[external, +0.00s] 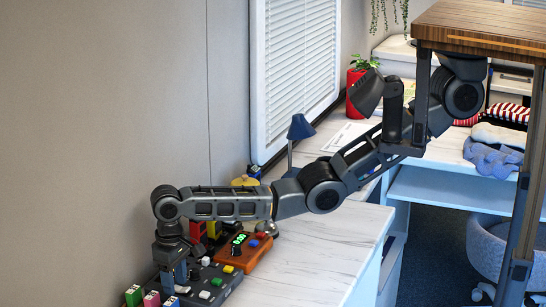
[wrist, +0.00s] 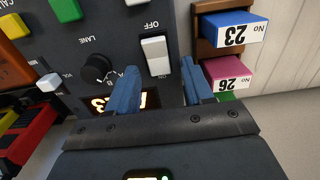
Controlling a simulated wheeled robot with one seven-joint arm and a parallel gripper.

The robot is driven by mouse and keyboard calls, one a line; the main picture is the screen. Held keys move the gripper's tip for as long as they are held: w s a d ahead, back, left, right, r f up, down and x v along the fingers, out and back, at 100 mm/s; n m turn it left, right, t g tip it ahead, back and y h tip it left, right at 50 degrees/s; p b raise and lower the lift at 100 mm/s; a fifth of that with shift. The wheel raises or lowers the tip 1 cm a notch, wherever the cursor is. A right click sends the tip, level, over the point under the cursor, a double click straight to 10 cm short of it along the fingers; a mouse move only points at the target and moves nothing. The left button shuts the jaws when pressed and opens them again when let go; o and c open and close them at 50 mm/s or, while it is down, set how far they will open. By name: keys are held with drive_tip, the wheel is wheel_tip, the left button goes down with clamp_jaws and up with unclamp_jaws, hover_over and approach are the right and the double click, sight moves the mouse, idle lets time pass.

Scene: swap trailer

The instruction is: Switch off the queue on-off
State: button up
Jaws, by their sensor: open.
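The white on-off rocker switch (wrist: 155,50) sits on a dark grey control panel (wrist: 105,25) in the wrist view, with OFF printed above it and ON below, both upside down. Which side is pressed in, I cannot tell. My gripper (wrist: 159,68) is open and empty; its two blue fingers lie to the left and right of the switch's lower part in the picture. Contact is not clear. In the external view my gripper (external: 173,282) points down over the left end of the panel (external: 224,290) and hides part of it.
A LANE knob (wrist: 100,68), an orange-lit display (wrist: 108,103) and coloured buttons lie to the left. A rack with a blue No 23 block (wrist: 234,28) and a pink No 26 block (wrist: 228,72) stands close right. An orange device (external: 243,252) stands behind the panel.

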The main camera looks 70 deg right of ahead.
sight(186, 289)
drive_tip(key=shift+c, duration=0.4)
clamp_jaws()
drive_tip(key=t+p, duration=0.1)
drive_tip(key=p, duration=0.2)
drive_tip(key=shift+s+r+p, duration=0.3)
drive_tip(key=shift+r+p, duration=0.05)
drive_tip(key=shift+s+f+t+p, duration=0.15)
drive_tip(key=shift+t+p, duration=0.7)
drive_tip(key=shift+t, duration=0.35)
drive_tip(key=shift+o, duration=0.4)
unclamp_jaws()
drive_tip(key=shift+v, duration=3.85)
